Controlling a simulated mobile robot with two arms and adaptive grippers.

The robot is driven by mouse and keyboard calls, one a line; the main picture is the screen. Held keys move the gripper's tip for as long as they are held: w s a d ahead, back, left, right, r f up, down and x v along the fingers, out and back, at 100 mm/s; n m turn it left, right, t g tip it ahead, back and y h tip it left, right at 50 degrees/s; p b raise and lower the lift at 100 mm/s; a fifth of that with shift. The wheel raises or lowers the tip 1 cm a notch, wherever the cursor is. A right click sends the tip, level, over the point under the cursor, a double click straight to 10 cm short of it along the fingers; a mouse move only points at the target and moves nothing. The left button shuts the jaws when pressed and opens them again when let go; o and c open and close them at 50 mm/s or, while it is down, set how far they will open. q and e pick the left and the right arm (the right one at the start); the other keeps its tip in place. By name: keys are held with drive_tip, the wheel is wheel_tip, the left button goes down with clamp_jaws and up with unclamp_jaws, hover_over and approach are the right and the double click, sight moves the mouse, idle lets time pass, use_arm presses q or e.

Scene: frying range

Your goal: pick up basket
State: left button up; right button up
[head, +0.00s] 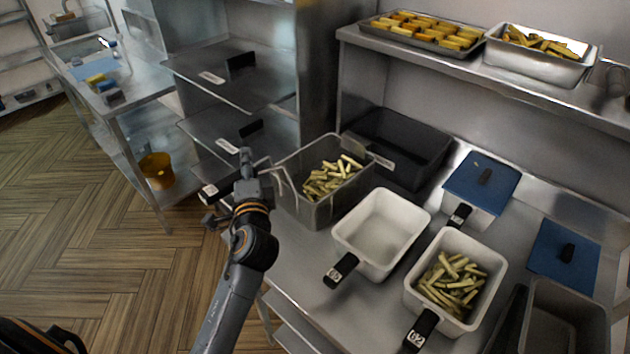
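A grey metal basket (310,213) holding cut fries (332,176) stands at the left end of the counter. A white basket (384,225) with a black handle (341,270) stands empty to its right. Another white basket (487,248), its black handle (421,330) marked 02, holds fries (448,283). My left gripper (262,172) is at the counter's left edge, beside the grey basket's left side. A black piece with a white label (208,191) shows just left of it. Whether its fingers are open or touch anything cannot be told. My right gripper is not in view.
A dark bin (402,148) stands behind the baskets. Blue-lidded containers (482,182) (563,250) stand at the right. The upper shelf (463,75) bears trays of food (428,32) (540,55). Metal shelving (228,75) stands left; the wood floor (80,220) is clear.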

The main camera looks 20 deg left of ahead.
use_arm(q)
clamp_jaws()
drive_tip(key=shift+r, duration=0.1)
drive_tip(key=s+r, duration=0.1)
drive_tip(key=r, duration=0.2)
drive_tip(key=s+d+r, duration=0.1)
drive_tip(key=s+r, duration=0.2)
drive_tip(key=r, duration=0.2)
drive_tip(key=shift+s+d+r+b, duration=0.2)
drive_tip(key=shift+d+r+b, duration=0.05)
drive_tip(key=shift+r+b, duration=0.15)
drive_tip(key=s+d+r+p, duration=0.3)
drive_tip(key=s+r+p, duration=0.1)
drive_tip(key=s+p, duration=0.4)
drive_tip(key=shift+s, duration=0.4)
